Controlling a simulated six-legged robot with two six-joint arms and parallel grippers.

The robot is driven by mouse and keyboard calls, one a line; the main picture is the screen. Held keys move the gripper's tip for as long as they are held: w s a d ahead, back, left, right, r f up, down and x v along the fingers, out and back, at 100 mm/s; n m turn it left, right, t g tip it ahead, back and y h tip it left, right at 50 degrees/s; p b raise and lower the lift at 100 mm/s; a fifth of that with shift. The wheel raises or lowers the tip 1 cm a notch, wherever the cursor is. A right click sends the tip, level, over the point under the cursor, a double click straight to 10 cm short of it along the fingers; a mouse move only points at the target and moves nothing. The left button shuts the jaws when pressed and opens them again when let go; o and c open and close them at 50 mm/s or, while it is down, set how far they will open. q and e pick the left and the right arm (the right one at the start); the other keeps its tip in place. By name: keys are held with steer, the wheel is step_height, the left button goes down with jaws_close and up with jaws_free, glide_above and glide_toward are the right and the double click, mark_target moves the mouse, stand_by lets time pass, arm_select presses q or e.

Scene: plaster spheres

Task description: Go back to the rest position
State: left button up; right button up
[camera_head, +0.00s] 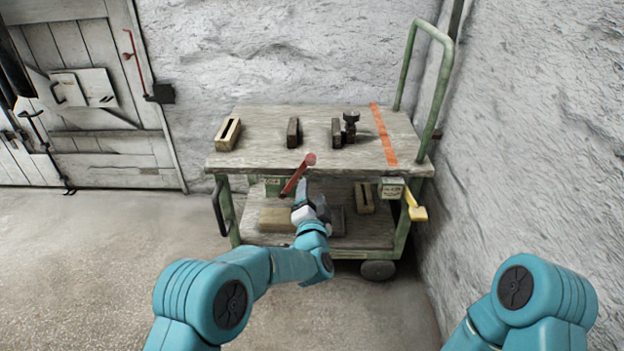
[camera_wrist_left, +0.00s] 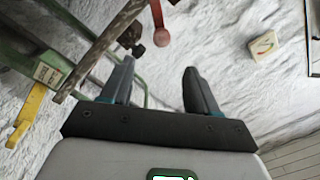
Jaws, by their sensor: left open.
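My left gripper (camera_head: 304,190) is in front of the cart's near edge, close to a red lever (camera_head: 296,174) with a round end. In the left wrist view the two dark fingers (camera_wrist_left: 158,68) are spread apart with nothing between them. The red lever's round end (camera_wrist_left: 161,38) shows beyond the fingertips there, apparently not gripped. My right arm (camera_head: 525,300) shows only in part at the lower right, and its gripper is out of view.
A wooden-topped cart (camera_head: 260,160) with a green frame stands ahead, bearing several small blocks and an orange strip (camera_head: 383,135). A yellow lever (camera_head: 413,205) hangs at its right front. A rough wall (camera_head: 545,120) is on the right. Floor (camera_head: 90,260) is clear at left.

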arm_select(q)
steer(key=s+a+f+n+g+y, duration=0.1)
steer(key=a+f, duration=0.3)
steer(key=a, duration=0.3)
steer(key=a+f+g+y, duration=0.1)
steer(key=a+f+g, duration=0.1)
steer(key=a+f, duration=0.45)
steer(key=s+a+f+n+g+h, duration=0.1)
steer(key=s+a+f+g, duration=0.35)
steer(key=s+f, duration=0.45)
steer(key=s+d+f+n+g+h, duration=0.1)
steer(key=s+f+n+g, duration=0.2)
steer(key=s, duration=0.6)
steer(key=s+f+n+g+h, duration=0.1)
steer(key=s+f+g+h, duration=0.1)
steer(key=s+f, duration=0.5)
steer(key=s+d+r+n+g+h, duration=0.1)
steer(key=s+d+n+g, duration=0.15)
steer(key=s, duration=0.65)
steer(key=s+d+r+n+g+h, duration=0.1)
steer(key=s+d+n+g, duration=0.2)
steer(key=s, duration=0.6)
step_height(320, 180, up, 26)
steer(key=p, duration=2.7)
steer(key=shift+w+a+r+n, duration=0.15)
steer(key=shift+a+r+n, duration=0.1)
steer(key=shift+a+n, duration=0.2)
